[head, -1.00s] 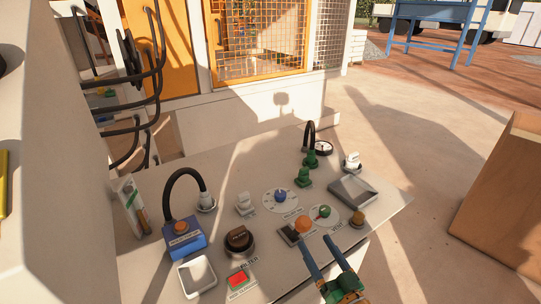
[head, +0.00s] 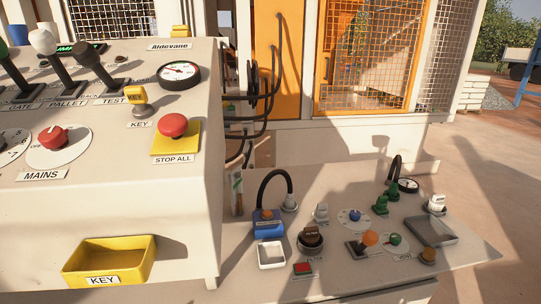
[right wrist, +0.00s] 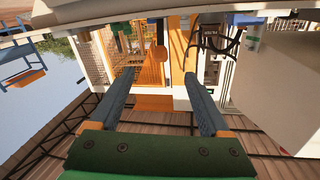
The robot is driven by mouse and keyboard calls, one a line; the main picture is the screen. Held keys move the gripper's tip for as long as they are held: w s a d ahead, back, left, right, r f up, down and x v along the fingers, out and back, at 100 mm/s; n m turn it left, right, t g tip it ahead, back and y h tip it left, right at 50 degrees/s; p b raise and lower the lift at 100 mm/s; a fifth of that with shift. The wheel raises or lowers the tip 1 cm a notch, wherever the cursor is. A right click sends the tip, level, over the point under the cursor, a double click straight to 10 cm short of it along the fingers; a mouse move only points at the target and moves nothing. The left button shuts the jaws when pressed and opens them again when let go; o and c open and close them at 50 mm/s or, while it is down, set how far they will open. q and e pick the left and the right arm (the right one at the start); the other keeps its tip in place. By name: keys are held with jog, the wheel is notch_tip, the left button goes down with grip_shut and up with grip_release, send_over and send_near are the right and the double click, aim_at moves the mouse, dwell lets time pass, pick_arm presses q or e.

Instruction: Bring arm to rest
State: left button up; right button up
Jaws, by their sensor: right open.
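My right gripper (right wrist: 158,88) shows in the right wrist view with its two blue-grey fingers wide apart and nothing between them. Beyond the fingers are the orange door and mesh of the enclosure, and the picture appears upside down. Neither gripper shows in the head view now. The low side panel (head: 345,277) in the head view carries an orange-knobbed lever (head: 370,238), a filter knob (head: 311,237), a blue box with an orange button (head: 268,223) and a red button (head: 303,268).
The main console (head: 190,215) fills the left of the head view, with levers, a red MAINS knob (head: 54,138), a red STOP ALL button (head: 173,125) and a yellow KEY tray (head: 110,262). The caged enclosure (head: 375,60) stands behind. Open floor lies at right.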

jog(key=s+a+f+n+g+y+p, duration=0.1)
jog(key=s+a+f+g, duration=0.15)
jog(key=f, duration=0.45)
jog(key=s+a+f+n+g+p, duration=0.1)
jog(key=s+f+g+p, duration=0.1)
jog(key=s+f+g, duration=0.3)
jog(key=s+a+f+n+g+y+p, duration=0.1)
jog(key=s+a+f+g, duration=0.1)
jog(key=f, duration=0.6)
pick_arm(q)
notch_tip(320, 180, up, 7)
jog(key=p, duration=0.2)
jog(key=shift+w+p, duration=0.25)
jog(key=shift+p, duration=0.1)
pick_arm(e)
jog(key=s+a+f+n+g, duration=0.1)
jog(key=s+a+f+g, duration=0.1)
jog(key=s, duration=0.6)
jog(key=s+a+f+n+g, duration=0.2)
jog(key=s+a+f+g, duration=0.1)
jog(key=s, duration=0.6)
jog(key=shift+s+f+g, duration=0.15)
jog(key=shift+f+g, duration=0.65)
jog(key=shift+g, duration=0.35)
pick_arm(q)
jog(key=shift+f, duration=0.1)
pick_arm(e)
jog(key=shift+a, duration=0.1)
